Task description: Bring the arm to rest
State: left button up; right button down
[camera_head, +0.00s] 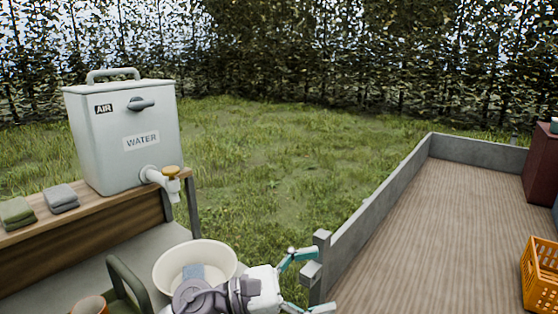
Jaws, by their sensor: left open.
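My left gripper (300,283) shows at the bottom centre, in front of the near corner post of the trailer bed. Its two teal-tipped fingers are spread apart, pointing right, with nothing between them. Whether the arm touches the basin cannot be told. My right gripper is not in the view.
A grey water tank (125,160) with a tap stands on a wooden shelf (88,213), beside two folded cloths (60,199). A dark handle and an orange-brown pot (90,305) are at lower left. The low-walled trailer bed (430,220) holds an orange crate (541,280); its middle is clear.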

pick_arm(q)
jog(key=w+a+n+t+y, duration=0.2)
jog(key=a+n+t+y, duration=0.35)
jog(key=n, duration=0.85)
jog(key=w+a+n+t+y, duration=0.25)
jog(key=a+n+t, duration=0.35)
jog(key=n+t, duration=0.6)
jog(key=s+a+f+n+g+y, duration=0.2)
jog(key=a+f+n+y, duration=0.35)
jog(key=f+n, duration=0.3)
jog(key=s+a+f+n+g+y, duration=0.25)
jog(key=a+f+n+y, duration=0.35)
jog(key=n, duration=0.3)
jog(key=s+a+f+n+g, duration=0.2)
jog(key=s+f+n+g, duration=0.35)
jog(key=s+f, duration=0.5)
jog(key=s+a+f+n+g, duration=0.2)
jog(key=s+f+n+g, duration=0.4)
jog(key=s, duration=0.7)
notch_tip(320, 180, down, 26)
jog(key=s+m+g, duration=0.1)
jog(key=s+g, duration=0.1)
jog(key=s+a+f+g, duration=0.1)
jog(key=s+a+f, duration=0.2)
jog(key=s+f, duration=1.2)
jog(key=shift+s+a+f, duration=0.15)
jog(key=shift+s+f, duration=0.2)
jog(key=shift+s, duration=0.25)
